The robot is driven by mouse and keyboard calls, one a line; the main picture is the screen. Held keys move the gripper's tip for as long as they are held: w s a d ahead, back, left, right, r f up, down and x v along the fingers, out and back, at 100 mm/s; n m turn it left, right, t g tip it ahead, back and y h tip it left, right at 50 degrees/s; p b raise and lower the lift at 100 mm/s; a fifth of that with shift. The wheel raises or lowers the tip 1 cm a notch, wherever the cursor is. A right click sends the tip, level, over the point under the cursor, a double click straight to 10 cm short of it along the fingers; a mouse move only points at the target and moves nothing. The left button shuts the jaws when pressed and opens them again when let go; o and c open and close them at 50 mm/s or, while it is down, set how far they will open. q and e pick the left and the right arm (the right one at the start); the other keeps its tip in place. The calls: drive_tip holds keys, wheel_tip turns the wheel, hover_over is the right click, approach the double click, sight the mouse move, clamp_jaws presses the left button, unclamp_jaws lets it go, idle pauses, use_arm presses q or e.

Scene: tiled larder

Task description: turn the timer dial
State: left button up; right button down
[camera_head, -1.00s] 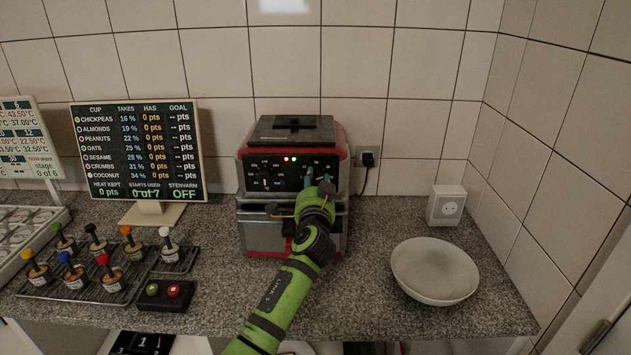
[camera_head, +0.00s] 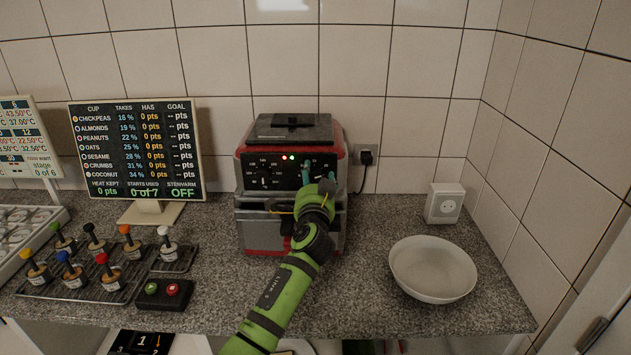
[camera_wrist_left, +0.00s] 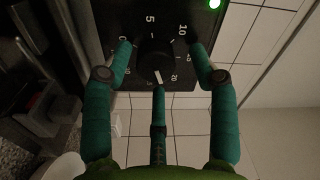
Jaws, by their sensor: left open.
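The timer dial (camera_wrist_left: 156,60) is a black knob with a white pointer, on a dark panel numbered 5, 10, 20. Its pointer is toward the bottom of the left wrist view. The panel belongs to a red and grey appliance (camera_head: 264,214) at the counter's back. My left gripper (camera_wrist_left: 162,60) has teal fingers spread around the dial, two at the sides and one below; it is open, and I cannot tell whether any finger touches. My right gripper is not in view.
A white bowl (camera_head: 433,270) and a white socket box (camera_head: 444,204) stand right of the appliance. A plug (camera_head: 366,158) is in the wall behind. A scoreboard (camera_head: 136,150), several coloured-knob stampers (camera_head: 103,277) and a two-button box (camera_head: 163,294) are on the left.

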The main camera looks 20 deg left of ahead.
use_arm(q)
drive_tip(key=shift+s+f, duration=0.15)
drive_tip(key=shift+s, duration=0.35)
drive_tip(key=v, duration=1.1)
drive_tip(key=shift+r, duration=0.2)
drive_tip(key=shift+d, duration=0.1)
